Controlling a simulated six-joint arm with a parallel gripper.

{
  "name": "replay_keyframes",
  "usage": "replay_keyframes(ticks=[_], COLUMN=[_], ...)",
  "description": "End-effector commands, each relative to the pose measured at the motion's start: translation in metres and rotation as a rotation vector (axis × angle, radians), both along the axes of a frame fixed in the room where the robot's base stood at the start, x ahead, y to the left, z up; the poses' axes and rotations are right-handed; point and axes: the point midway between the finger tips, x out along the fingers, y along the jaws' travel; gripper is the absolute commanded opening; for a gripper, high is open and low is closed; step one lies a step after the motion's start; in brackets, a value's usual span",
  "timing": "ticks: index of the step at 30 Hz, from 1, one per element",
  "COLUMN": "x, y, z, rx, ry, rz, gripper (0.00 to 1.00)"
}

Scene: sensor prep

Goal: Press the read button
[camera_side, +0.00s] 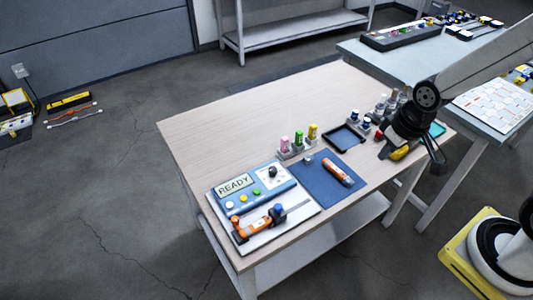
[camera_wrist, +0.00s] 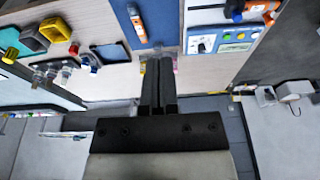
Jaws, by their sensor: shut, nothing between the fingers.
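A blue reader box (camera_side: 270,194) sits at the near left of the wooden table, with a screen (camera_side: 235,185) showing READY. Small round buttons in yellow, white and green (camera_side: 256,191) line its front, with a dial (camera_side: 272,171) beside the screen. Button labels are too small to read, so I cannot tell which is the read button. The box also shows at the upper right of the wrist view (camera_wrist: 203,45). My gripper (camera_side: 438,166) is at the table's right end, far from the box. Its fingers (camera_wrist: 158,65) are shut and empty.
An orange tool (camera_side: 260,223) lies in front of the box. A blue mat (camera_side: 312,188) holds an orange-and-white pen-like tool (camera_side: 338,171). Colored vials (camera_side: 299,140), a dark tray (camera_side: 344,138) and several small bottles stand toward my gripper. The table's back left is clear.

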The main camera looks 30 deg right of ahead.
Motion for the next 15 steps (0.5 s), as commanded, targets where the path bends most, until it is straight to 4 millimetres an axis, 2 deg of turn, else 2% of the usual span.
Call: replay_keyframes(ticks=[8,15], x=[0.014,0.05], y=[0.008,0.032], z=[-0.002,-0.006], rx=[0.031,0.123], ry=[-0.02,-0.074], rz=[-0.065,-0.251], gripper=[0.0,0.0])
